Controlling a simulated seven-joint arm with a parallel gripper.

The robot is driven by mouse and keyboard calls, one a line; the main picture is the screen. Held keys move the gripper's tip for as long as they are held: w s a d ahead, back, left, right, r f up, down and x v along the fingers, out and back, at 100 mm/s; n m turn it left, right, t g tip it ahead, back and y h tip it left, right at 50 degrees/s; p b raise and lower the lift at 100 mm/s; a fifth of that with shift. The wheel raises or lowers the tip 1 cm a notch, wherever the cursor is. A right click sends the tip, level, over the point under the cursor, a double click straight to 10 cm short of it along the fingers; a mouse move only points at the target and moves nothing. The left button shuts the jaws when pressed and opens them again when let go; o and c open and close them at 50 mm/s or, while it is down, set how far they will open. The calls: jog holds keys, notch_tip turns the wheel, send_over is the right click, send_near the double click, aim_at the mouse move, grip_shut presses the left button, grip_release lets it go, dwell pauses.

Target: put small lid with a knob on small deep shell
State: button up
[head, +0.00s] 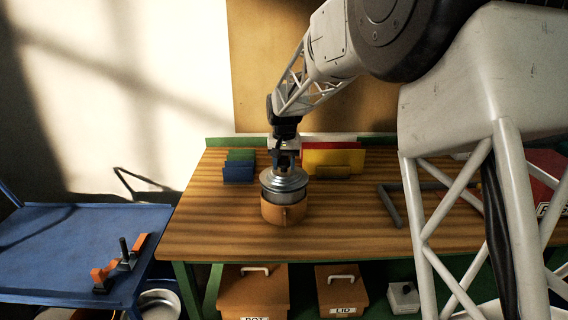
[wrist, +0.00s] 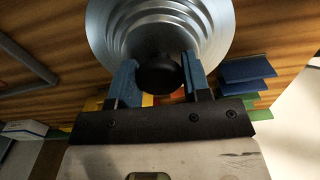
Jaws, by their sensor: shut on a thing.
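The small lid (head: 286,182) is round, silver and stepped, with a dark knob (wrist: 158,73) that shows in the wrist view. My gripper (head: 284,164) is shut on the knob, one blue finger on each side, above the table. The small deep shell (head: 284,213) is an orange-brown pot standing on the table, directly under the lid in the head view. A dark grey band shows between lid and shell; I cannot tell whether they touch. In the wrist view the lid (wrist: 160,25) hides the shell.
Blue and green upright plates (head: 239,170) and red and yellow panels (head: 333,157) stand behind on the wooden table (head: 200,225). A grey bar frame (head: 391,205) lies right. Bins labelled POT (head: 252,290) and LID (head: 341,289) sit below. A blue cart (head: 70,240) stands left.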

jog(key=shift+f, duration=0.45)
jog(key=o, duration=1.1)
jog(key=shift+c, duration=0.2)
jog(key=shift+r, duration=0.15)
jog(key=shift+r, duration=3.8)
jog(key=shift+s, duration=0.1)
